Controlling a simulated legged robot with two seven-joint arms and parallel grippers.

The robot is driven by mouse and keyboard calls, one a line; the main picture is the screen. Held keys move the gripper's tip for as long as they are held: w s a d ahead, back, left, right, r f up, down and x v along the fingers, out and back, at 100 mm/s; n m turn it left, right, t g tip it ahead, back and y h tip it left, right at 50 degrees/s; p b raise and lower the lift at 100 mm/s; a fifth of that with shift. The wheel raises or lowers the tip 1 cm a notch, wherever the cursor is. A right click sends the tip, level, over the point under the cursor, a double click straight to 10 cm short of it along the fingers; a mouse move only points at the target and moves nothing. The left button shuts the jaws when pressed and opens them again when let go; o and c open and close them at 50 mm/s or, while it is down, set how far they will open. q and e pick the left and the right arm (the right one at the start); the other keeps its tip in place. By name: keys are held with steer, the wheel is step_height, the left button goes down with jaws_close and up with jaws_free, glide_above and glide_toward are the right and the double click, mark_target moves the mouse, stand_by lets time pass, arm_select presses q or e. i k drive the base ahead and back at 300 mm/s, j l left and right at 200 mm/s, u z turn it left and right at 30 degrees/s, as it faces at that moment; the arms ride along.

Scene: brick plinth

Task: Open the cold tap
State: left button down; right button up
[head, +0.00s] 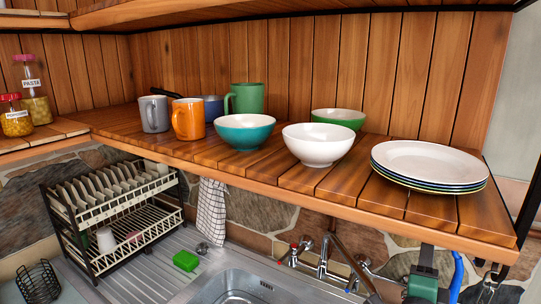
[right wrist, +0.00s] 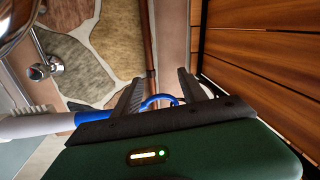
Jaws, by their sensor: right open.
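The chrome tap (head: 323,258) is on the stone wall behind the sink, below the wooden shelf. A handle with a red mark (head: 293,248) is on its left. The right-hand chrome handle (head: 362,264), near a small blue mark, looks like the cold one; its turn position is too small to tell. My right gripper (head: 425,256), with a green body, is to the right of the tap, apart from it and under the shelf's front edge. In the right wrist view its fingers (right wrist: 160,88) are spread with no object held. A chrome fitting (right wrist: 45,68) shows at upper left there. My left gripper is out of view.
The wooden shelf (head: 285,190) overhangs the sink (head: 245,290) and carries mugs, bowls and stacked plates (head: 430,165). A dish rack (head: 110,205) and green sponge (head: 186,261) are left of the sink. A checked towel (head: 211,208) hangs below the shelf.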

mark_target(349, 286)
steer(key=k+j, duration=0.8)
steer(key=k, duration=0.05)
